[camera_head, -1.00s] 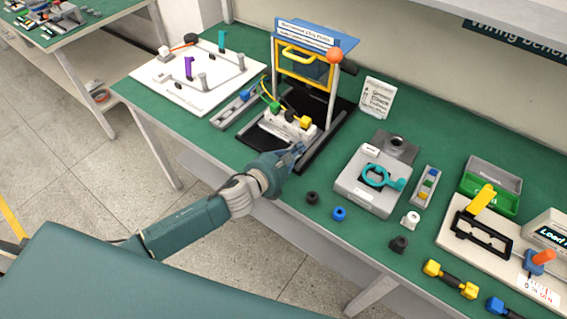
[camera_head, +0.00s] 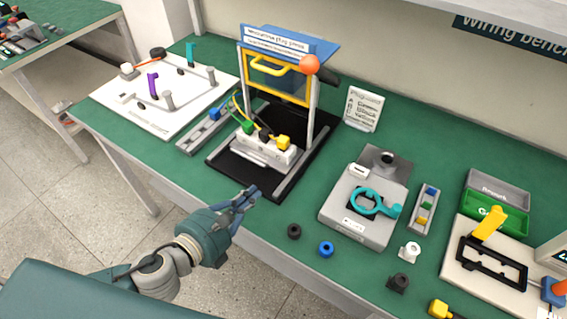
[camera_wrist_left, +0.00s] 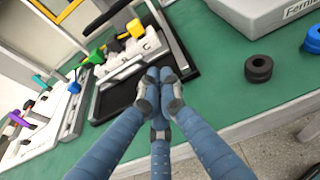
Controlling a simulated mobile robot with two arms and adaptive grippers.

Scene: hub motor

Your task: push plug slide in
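The plug slide (camera_head: 270,152) is a white block carrying green, black and yellow plugs. It sits between the rails of a black base (camera_head: 232,172), in front of the press frame (camera_head: 309,105) with its yellow handle and orange knob. It also shows in the left wrist view (camera_wrist_left: 142,48). My left gripper (camera_head: 252,192) is in front of the base, near the table's front edge, apart from the slide. Its fingertips are together and empty; the wrist view also shows them (camera_wrist_left: 159,78). My right gripper is not in view.
A grey fixture with a teal ring (camera_head: 340,215) stands to the right. Black (camera_head: 294,231) and blue (camera_head: 326,249) rings lie near the front edge. A white board with pegs (camera_head: 150,112) and a grey strip (camera_head: 205,132) are at the left.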

